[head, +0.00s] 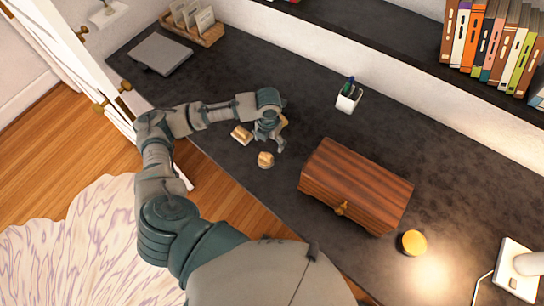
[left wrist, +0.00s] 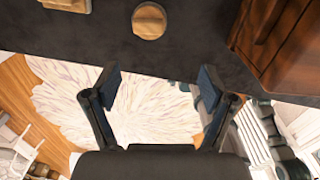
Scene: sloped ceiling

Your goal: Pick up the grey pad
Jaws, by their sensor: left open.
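The grey pad (head: 160,54) is a flat, grey rectangular slab lying on the dark desktop at the upper left of the head view. It does not show in the left wrist view. My left gripper (head: 272,133) is over the middle of the desk, well to the right of the pad and apart from it. In the left wrist view my left gripper (left wrist: 160,88) has its two fingers spread wide with nothing between them. My right gripper is in neither view.
A tan block (head: 241,134) and a round wooden piece (head: 265,159) lie close by my left gripper. A wooden chest (head: 355,185) stands to the right, a pen cup (head: 348,97) behind. A wooden organizer (head: 208,35) stands beside the pad. Desktop between pad and gripper is clear.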

